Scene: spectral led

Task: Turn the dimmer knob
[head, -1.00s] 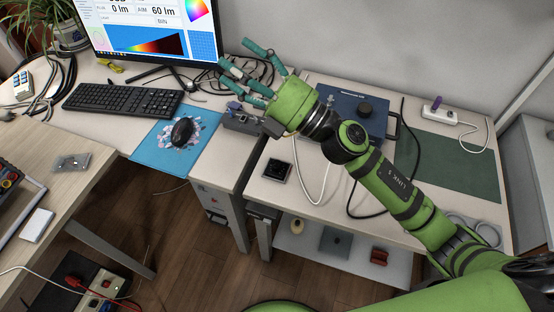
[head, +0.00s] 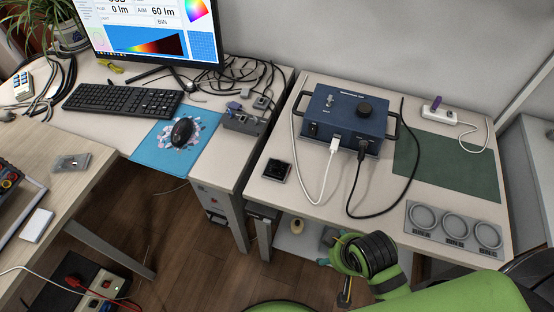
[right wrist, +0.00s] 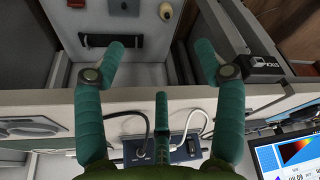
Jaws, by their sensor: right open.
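The dimmer knob is a black round knob (head: 366,109) on top of a blue box (head: 340,125) on the right table in the head view. In the right wrist view the blue box (right wrist: 133,156) shows only in part at the bottom, and its knob is hidden. My right gripper (right wrist: 160,62) has teal fingers spread open with nothing between them. In the head view it is low at the table's front edge, mostly hidden by my own wrist, and well away from the knob. My left gripper is not in view.
White and black cables (head: 360,185) run from the box's front over the table. A grey plate with three rings (head: 453,229) lies at the front right. A green mat (head: 470,170) is right of the box. The monitor (head: 150,30) reads 0 lm and AIM 60 lm.

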